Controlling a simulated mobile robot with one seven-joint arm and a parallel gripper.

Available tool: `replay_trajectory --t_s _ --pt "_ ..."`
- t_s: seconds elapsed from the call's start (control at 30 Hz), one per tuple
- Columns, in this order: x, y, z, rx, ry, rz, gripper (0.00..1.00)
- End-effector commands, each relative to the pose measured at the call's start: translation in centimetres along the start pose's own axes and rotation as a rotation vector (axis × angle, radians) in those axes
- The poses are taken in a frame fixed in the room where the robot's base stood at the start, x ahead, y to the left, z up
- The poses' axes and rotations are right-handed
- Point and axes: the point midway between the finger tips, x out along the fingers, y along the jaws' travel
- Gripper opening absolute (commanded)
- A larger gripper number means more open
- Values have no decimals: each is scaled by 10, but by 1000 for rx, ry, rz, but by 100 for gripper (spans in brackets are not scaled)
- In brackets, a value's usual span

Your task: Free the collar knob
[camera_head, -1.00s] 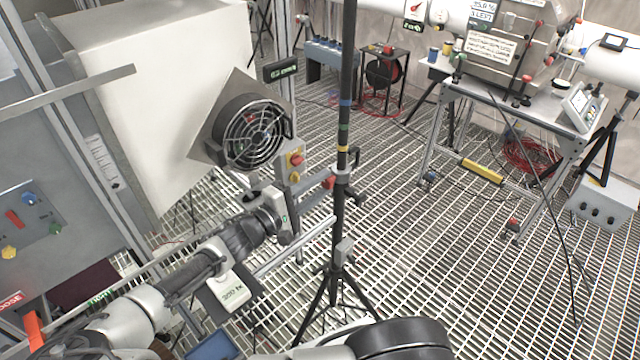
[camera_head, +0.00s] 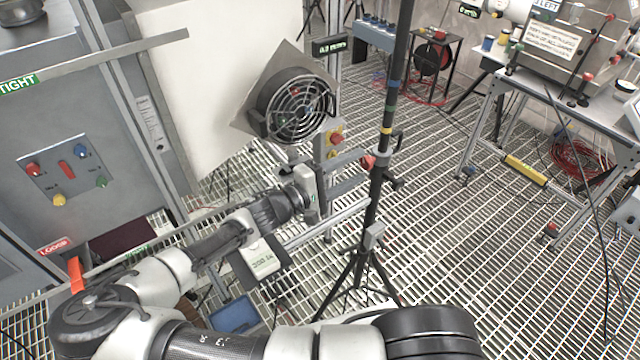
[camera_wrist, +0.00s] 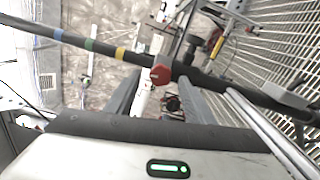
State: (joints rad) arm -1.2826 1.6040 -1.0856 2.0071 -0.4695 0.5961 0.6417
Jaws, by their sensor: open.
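The collar knob (camera_head: 368,162) is red and sits on the collar (camera_head: 382,160) of a dark tripod mast (camera_head: 386,122) with blue, green and yellow bands. In the wrist view the red knob (camera_wrist: 160,74) shows in front of the slanting mast (camera_wrist: 105,48). My gripper (camera_head: 359,170) is open and reaches toward the mast from the left, its fingertips close to the knob. In the wrist view the fingers of my gripper (camera_wrist: 160,84) lie either side of the knob's line. I cannot tell whether they touch it.
A round caged fan (camera_head: 297,106) and a yellow box with a red button (camera_head: 332,140) stand close behind my gripper. A grey panel with coloured knobs (camera_head: 66,172) is at left. A workbench (camera_head: 600,115) stands at right. Open grating floor (camera_head: 450,235) lies right of the mast.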

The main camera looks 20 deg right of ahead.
Motion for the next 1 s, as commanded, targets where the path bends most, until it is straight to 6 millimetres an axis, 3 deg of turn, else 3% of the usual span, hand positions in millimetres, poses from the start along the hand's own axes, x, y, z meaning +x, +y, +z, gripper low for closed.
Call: replay_trajectory --t_s 0.4,0.6,0.8,1.0 --pt "-102 -2 -1 0 5 -3 48" --pt "-138 -1 -1 0 3 -3 48" --pt "-153 -1 0 -2 0 0 48" --pt "-155 0 0 -1 -1 0 48"
